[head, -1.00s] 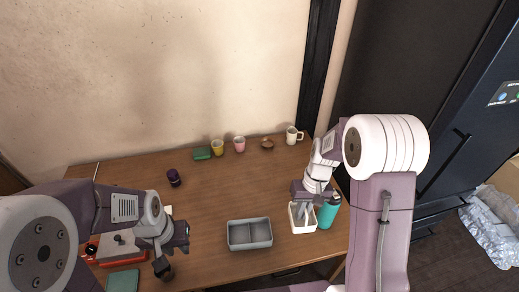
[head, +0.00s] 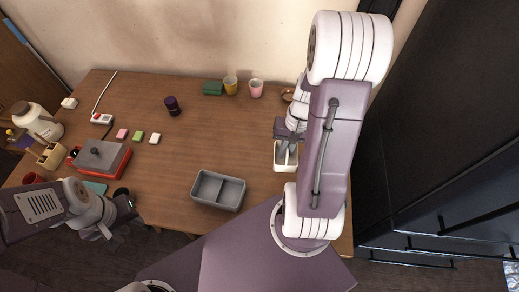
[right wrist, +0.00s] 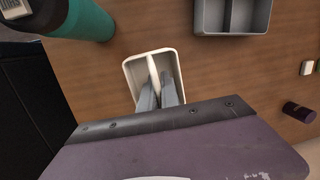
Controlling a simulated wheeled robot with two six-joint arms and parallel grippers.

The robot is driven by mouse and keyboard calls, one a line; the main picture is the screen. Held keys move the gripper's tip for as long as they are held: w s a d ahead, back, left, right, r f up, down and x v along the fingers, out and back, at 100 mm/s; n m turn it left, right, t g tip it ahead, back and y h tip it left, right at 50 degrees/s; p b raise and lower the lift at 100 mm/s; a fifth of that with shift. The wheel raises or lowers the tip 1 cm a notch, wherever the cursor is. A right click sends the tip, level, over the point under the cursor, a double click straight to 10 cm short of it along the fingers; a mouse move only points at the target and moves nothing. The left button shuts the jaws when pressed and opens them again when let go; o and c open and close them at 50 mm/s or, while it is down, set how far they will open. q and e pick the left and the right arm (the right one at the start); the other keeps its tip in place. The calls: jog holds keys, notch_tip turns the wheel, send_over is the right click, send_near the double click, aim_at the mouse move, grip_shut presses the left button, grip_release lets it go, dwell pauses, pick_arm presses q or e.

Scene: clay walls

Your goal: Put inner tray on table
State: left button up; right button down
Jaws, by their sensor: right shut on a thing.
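The white two-compartment tray (head: 280,166) is at the right of the table (head: 180,140). It also shows in the right wrist view (right wrist: 134,72). My right gripper (right wrist: 160,92) is shut on the tray's middle divider from above. I cannot tell whether the tray rests on the table or is slightly raised. My left gripper (head: 118,222) is open and empty at the table's front left edge, away from the tray.
A grey divided box (head: 218,190) stands left of the white tray. The table's middle is clear.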

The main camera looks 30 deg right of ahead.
jog(key=shift+s+d+f+m, duration=0.2)
jog(key=shift+d+f+m, duration=0.1)
jog(key=shift+d+f, duration=0.25)
jog(key=shift+s+d+b, duration=0.15)
jog(key=shift+d+b, duration=0.05)
jog(key=shift+b, duration=0.15)
jog(key=w+f, duration=0.2)
jog(key=w, duration=0.2)
jog(key=w+f, duration=0.2)
jog(key=w, duration=0.1)
jog(key=w+f, duration=0.3)
jog(key=w, duration=0.1)
jog(key=shift+w+d, duration=0.1)
jog(key=shift+w, duration=0.2)
notch_tip(320, 180, down, 4)
jog(key=shift+s+r+b, duration=0.1)
jog(key=shift+r+b, duration=0.1)
jog(key=shift+b, duration=0.15)
jog(key=shift+f, duration=0.25)
pick_arm(q)
jog(key=shift+a+f, duration=0.2)
jog(key=shift+f, duration=0.9)
